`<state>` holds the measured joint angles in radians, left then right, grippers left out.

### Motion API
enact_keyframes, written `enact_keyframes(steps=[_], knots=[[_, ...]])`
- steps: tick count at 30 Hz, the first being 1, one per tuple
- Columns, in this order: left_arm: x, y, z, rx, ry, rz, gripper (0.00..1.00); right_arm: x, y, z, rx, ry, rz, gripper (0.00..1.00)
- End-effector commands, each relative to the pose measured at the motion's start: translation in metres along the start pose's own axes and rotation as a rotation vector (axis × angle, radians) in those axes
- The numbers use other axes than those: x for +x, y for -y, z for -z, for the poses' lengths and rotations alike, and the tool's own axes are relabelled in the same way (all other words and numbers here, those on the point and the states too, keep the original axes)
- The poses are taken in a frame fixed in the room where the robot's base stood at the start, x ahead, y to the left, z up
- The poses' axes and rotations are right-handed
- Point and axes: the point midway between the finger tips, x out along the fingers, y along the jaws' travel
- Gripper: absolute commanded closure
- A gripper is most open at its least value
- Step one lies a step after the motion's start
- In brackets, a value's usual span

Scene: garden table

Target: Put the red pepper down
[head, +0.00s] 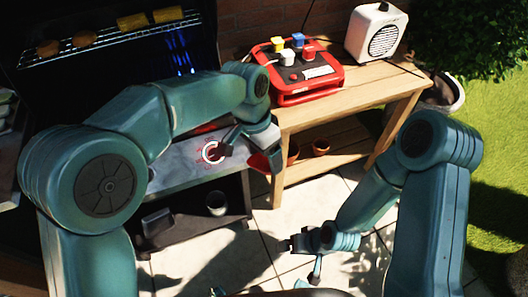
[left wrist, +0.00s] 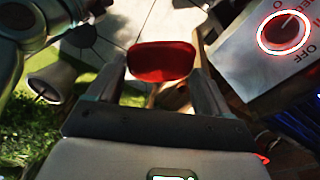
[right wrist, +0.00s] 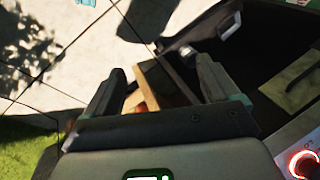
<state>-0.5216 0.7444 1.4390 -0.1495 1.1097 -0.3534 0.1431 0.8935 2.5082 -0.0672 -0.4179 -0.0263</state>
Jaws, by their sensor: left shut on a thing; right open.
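The red pepper (head: 259,162) is held in my left gripper (head: 266,150), in front of the grill's right end and beside the wooden table. In the left wrist view the pepper (left wrist: 162,62) sits between the two fingers, with paving and the table's wood beyond it. The left gripper (left wrist: 165,80) is shut on it. In the head view much of the pepper is hidden by the gripper. My right gripper (head: 296,243) is low over the paving. In the right wrist view that gripper (right wrist: 162,88) is open, with nothing between its fingers up close.
The wooden table (head: 360,98) bears a red box with coloured blocks (head: 308,78) and a white speaker (head: 376,32). Terracotta pots (head: 320,147) stand on its lower shelf. The grill's front has a knob with a glowing ring (head: 212,152). Food lies on the grill rack (head: 110,38).

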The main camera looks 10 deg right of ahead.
Motion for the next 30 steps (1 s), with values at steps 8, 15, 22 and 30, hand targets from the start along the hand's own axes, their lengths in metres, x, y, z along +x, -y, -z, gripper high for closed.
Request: enact_keyframes(steps=[8, 15, 22, 30], knots=[[0.0, 0.0, 0.0, 0.0, 0.0, 0.0, 0.55, 0.012, -0.011, -0.034, 0.122, 0.119, -0.024, 0.11], [-0.006, 0.03, -0.016, -0.074, -0.016, -0.003, 0.55, 0.012, -0.011, -0.034, 0.12, 0.117, -0.024, 0.11], [-0.016, 0.097, -0.096, -0.288, -0.026, -0.001, 0.55, 0.012, -0.01, -0.033, 0.119, 0.116, -0.024, 0.11], [-0.005, 0.134, -0.187, -0.632, -0.053, 0.048, 0.55, 0.012, -0.01, -0.033, 0.118, 0.116, -0.024, 0.11]])
